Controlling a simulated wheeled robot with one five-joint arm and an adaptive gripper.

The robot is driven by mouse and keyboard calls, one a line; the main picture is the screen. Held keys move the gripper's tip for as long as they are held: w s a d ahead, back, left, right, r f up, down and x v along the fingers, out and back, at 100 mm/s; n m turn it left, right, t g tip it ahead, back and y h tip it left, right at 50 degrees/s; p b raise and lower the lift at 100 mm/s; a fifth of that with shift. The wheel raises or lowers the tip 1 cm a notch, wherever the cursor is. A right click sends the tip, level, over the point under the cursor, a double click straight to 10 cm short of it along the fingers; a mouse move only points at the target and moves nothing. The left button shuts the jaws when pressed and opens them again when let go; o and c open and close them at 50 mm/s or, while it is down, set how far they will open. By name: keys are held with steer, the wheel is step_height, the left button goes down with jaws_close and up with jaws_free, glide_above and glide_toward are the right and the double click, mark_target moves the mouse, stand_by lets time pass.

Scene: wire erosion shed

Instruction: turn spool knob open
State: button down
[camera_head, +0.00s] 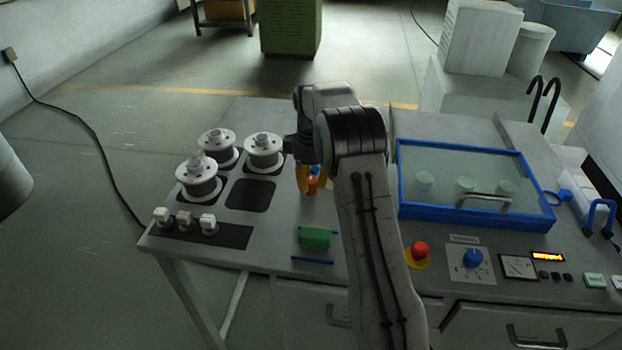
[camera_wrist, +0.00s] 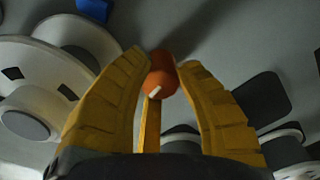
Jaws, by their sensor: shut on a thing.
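An orange-red knob (camera_head: 312,186) with a white mark stands on the table, right of the white spools. In the wrist view the knob (camera_wrist: 161,76) sits between the yellow fingertips, its white mark facing the camera. My gripper (camera_head: 306,180) points down at it, partly hidden by my arm in the head view. In the wrist view my gripper (camera_wrist: 160,70) is shut on the knob, with the fingers against its sides. The knob's base is mostly hidden.
Several white spools (camera_head: 198,181) stand left of the knob, beside an empty dark pad (camera_head: 250,195). A green block (camera_head: 315,238) lies nearer the front. A blue-framed glass lid (camera_head: 470,217), a red stop button (camera_head: 419,250) and a blue dial (camera_head: 473,257) are to the right.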

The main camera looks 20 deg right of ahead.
mark_target(310, 180)
stand_by(0.3)
steer(key=c, duration=0.9)
jaws_free()
steer(key=shift+a, duration=0.1)
steer(key=shift+o, duration=0.2)
step_height(310, 180, up, 12)
steer(key=shift+o, duration=0.2)
